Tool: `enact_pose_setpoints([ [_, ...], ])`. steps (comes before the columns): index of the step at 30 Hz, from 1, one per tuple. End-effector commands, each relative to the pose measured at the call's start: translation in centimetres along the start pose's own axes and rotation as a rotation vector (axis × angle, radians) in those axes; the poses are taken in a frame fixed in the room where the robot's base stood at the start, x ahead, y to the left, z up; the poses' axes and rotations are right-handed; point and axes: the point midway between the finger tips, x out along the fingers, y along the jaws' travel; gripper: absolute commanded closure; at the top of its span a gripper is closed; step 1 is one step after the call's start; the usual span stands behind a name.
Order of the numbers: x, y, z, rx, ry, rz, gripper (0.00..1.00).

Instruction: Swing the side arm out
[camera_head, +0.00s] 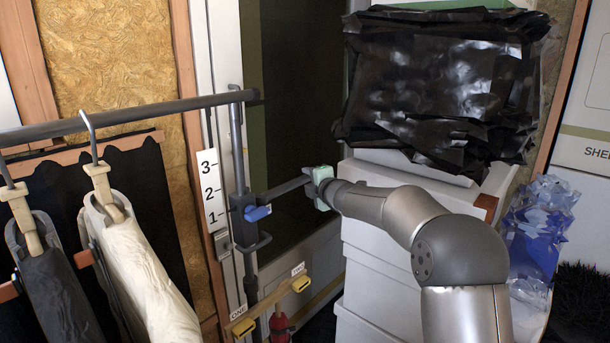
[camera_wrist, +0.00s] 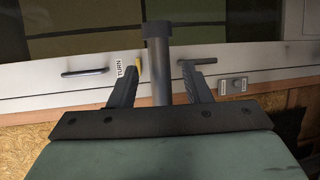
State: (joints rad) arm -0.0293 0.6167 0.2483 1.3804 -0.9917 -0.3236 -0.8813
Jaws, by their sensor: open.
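The side arm (camera_head: 285,189) is a short dark bar in the head view. It reaches right from a dark bracket (camera_head: 242,212) on the rack's upright post (camera_head: 237,150), and its right end meets my gripper (camera_head: 314,187). A blue lever (camera_head: 258,213) sticks out of the bracket. In the wrist view, the two dark fingers of my gripper (camera_wrist: 162,88) stand apart, open. A dark grey bar (camera_wrist: 158,65) with a wider cap runs between them, with gaps visible on both sides; it looks like the side arm. Whether a finger touches it cannot be told.
A rail (camera_head: 130,112) with hanging clothes (camera_head: 140,265) is on the left. A strip numbered 1 to 3 (camera_head: 209,190) stands beside the post. Yellow-ended handles (camera_head: 272,304) sit below. White boxes (camera_head: 385,245) with black plastic (camera_head: 440,85) on top stand right, close behind my arm.

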Motion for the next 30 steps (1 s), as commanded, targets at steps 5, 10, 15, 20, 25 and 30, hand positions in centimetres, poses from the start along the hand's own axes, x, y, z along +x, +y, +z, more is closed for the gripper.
enact_pose_setpoints([
  [5,2.5,0.2,0.0,0.0,0.001,-0.001,0.56],
  [10,3.4,0.0,0.0,0.0,0.0,0.0,0.56],
  [15,3.5,0.0,0.0,0.0,0.0,0.0,0.56],
  [20,3.4,0.0,0.0,0.0,0.0,0.0,0.75],
  [25,3.4,0.0,0.0,0.0,0.0,0.0,1.0],
  [30,3.3,-0.2,0.1,0.0,-0.009,-0.001,1.0],
])
